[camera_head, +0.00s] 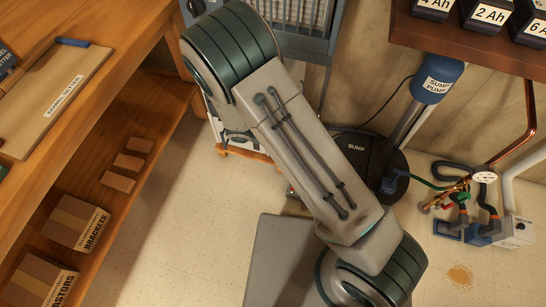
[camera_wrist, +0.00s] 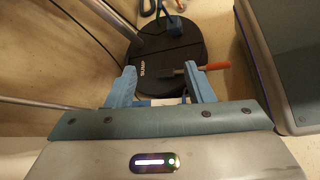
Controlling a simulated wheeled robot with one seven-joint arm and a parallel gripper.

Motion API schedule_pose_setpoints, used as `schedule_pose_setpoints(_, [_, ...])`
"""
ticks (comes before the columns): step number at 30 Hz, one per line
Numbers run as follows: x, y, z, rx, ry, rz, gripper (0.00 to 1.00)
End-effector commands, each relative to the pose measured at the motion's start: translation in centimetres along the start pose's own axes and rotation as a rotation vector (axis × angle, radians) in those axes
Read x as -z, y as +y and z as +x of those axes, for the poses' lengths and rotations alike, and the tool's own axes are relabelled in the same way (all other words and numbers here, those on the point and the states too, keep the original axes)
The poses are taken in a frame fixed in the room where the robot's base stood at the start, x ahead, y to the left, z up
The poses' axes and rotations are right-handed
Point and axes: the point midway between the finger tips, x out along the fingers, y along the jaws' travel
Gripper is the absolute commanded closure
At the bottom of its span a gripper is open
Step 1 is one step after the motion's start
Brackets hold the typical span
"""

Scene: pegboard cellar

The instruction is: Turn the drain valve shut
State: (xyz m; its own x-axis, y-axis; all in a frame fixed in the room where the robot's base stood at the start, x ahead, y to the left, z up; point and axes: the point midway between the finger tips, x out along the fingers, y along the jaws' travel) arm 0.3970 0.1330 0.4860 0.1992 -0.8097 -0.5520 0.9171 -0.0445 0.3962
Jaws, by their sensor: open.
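My gripper (camera_wrist: 160,70) is open in the wrist view, its two blue fingers pointing toward the round black sump lid. A dark piece with an orange-red handle (camera_wrist: 216,66) lies across the view at the right fingertip. It looks like a lever or a hammer, and I cannot tell which, or whether the finger touches it. In the head view my arm hides my gripper. No part labelled as the drain valve is readable. A copper and brass pipe assembly (camera_head: 460,186) with a gauge (camera_head: 484,174) stands at the right.
The black sump lid (camera_head: 370,160) carries a blue-topped sump pump (camera_head: 438,80). A wooden shelf unit (camera_head: 130,95) with boxes fills the left. A vacuum box (camera_head: 514,231) stands at the right, and an orange-brown stain (camera_head: 459,275) marks the floor. A grey box (camera_wrist: 283,65) edges the wrist view.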

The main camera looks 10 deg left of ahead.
Motion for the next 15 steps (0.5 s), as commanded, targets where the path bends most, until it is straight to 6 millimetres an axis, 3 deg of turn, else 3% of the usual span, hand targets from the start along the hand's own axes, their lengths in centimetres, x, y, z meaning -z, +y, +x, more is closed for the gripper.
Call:
schedule_pose_setpoints(1, [2.4,-1.1,0.6,-0.073,-0.022,-0.059,0.52])
schedule_pose_setpoints(3, [4.9,-2.1,1.0,-0.173,-0.047,-0.132,0.52])
schedule_pose_setpoints(15, [18.6,-8.8,3.1,-0.804,-0.163,-0.523,0.52])
